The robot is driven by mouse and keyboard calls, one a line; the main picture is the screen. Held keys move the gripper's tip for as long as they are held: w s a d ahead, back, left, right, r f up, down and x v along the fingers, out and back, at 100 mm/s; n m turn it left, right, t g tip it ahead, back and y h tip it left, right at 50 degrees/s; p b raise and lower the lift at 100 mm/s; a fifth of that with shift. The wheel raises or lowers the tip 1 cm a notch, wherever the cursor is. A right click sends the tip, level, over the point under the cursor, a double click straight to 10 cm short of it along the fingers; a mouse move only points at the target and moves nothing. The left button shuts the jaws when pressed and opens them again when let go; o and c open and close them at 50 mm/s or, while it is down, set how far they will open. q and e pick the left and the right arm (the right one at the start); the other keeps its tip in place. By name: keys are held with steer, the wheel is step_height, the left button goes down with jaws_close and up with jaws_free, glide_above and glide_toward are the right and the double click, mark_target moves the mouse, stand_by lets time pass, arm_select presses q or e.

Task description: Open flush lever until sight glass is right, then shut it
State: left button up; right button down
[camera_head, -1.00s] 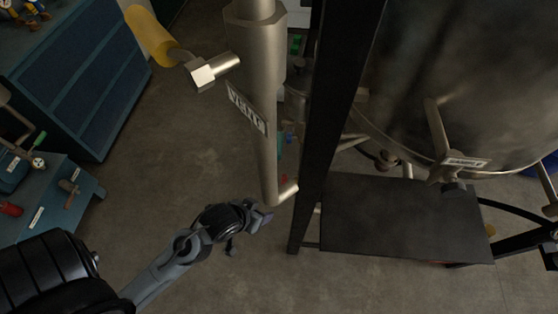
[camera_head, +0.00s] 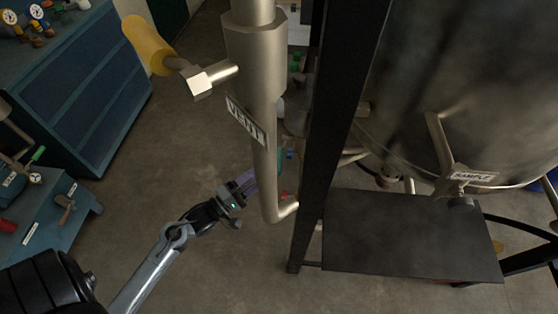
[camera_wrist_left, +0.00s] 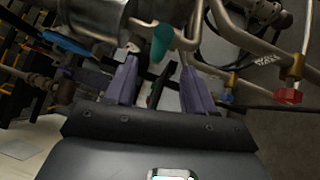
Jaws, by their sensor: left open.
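My left gripper (camera_head: 247,182) is open and empty in the head view, just left of the lower end of the vertical vent pipe. In the left wrist view its two purple fingers (camera_wrist_left: 160,88) stand apart. A teal handle (camera_wrist_left: 161,42) shows beyond and between the fingertips, apart from them. I cannot read a label on it, so I cannot tell whether it is the flush lever. A small teal piece (camera_head: 281,157) also shows behind the pipe in the head view. I cannot make out the sight glass. My right gripper is not in view.
The vent pipe (camera_head: 256,80) carries a yellow handle (camera_head: 147,45). A black post (camera_head: 335,110) stands right of it, before a large tank (camera_head: 470,80) with a sample valve (camera_head: 455,180). A dark shelf (camera_head: 410,240) lies below. Blue cabinets (camera_head: 85,90) stand left; floor between is clear.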

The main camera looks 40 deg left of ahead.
mark_target(279, 161)
arm_select(q)
steer(key=b+x, duration=0.1)
steer(key=x, duration=0.9)
steer(key=shift+b, duration=0.35)
jaws_close()
